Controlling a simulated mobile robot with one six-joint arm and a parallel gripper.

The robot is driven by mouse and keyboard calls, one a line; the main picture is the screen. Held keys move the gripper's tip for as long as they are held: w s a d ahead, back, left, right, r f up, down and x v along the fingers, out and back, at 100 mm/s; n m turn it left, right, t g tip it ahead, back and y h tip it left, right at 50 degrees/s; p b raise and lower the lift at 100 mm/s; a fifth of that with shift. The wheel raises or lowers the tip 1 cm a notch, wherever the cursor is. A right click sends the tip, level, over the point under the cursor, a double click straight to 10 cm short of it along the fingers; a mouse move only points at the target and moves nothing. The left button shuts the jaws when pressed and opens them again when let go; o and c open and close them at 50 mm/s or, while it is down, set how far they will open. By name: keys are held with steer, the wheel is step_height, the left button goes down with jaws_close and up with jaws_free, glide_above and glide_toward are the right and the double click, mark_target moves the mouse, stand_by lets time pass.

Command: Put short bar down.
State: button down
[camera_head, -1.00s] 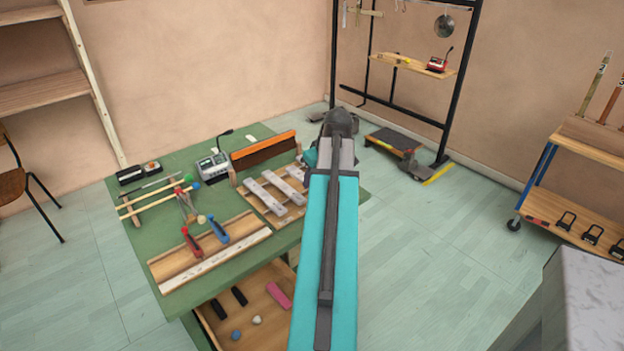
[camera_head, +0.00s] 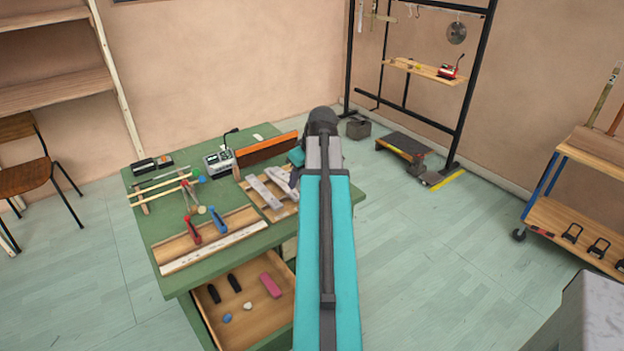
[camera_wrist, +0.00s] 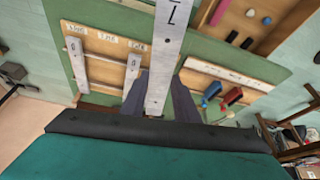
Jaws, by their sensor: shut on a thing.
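My gripper (camera_wrist: 160,95) is shut on a pale grey bar (camera_wrist: 166,45) with a dark mark like an L or 7 on it. The bar runs between the two dark fingers and on toward the top of the wrist view. A wooden frame (camera_wrist: 103,72) with three paper labels lies on the green table beneath, and two other grey bars (camera_wrist: 78,66) rest on it. The frame also shows in the head view (camera_head: 277,213), left of my arm. There my arm hides the gripper, and I cannot tell how high the held bar is.
On the green table (camera_head: 215,188) are a wooden tray (camera_head: 180,250) with red and blue-handled tools, a grey meter (camera_head: 219,163) and a brown upright board (camera_head: 266,150). An open drawer (camera_head: 250,325) juts from the front.

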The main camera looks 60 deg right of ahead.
steer(key=w+a+n+y+b, duration=0.1)
steer(key=w+a, duration=0.5)
steer(key=a, duration=0.2)
steer(key=w+a+f+n+b, duration=0.1)
steer(key=w+a+n+b, duration=0.1)
steer(key=w+a, duration=0.5)
steer(key=w+a+n+y+b, duration=0.1)
steer(key=w+a, duration=0.3)
steer(key=a, duration=0.6)
steer(key=w+a+f+m+h+b, duration=0.1)
steer(key=a+b, duration=0.3)
steer(key=a, duration=2.1)
steer(key=shift+m, duration=0.7)
steer(key=shift+f, duration=0.1)
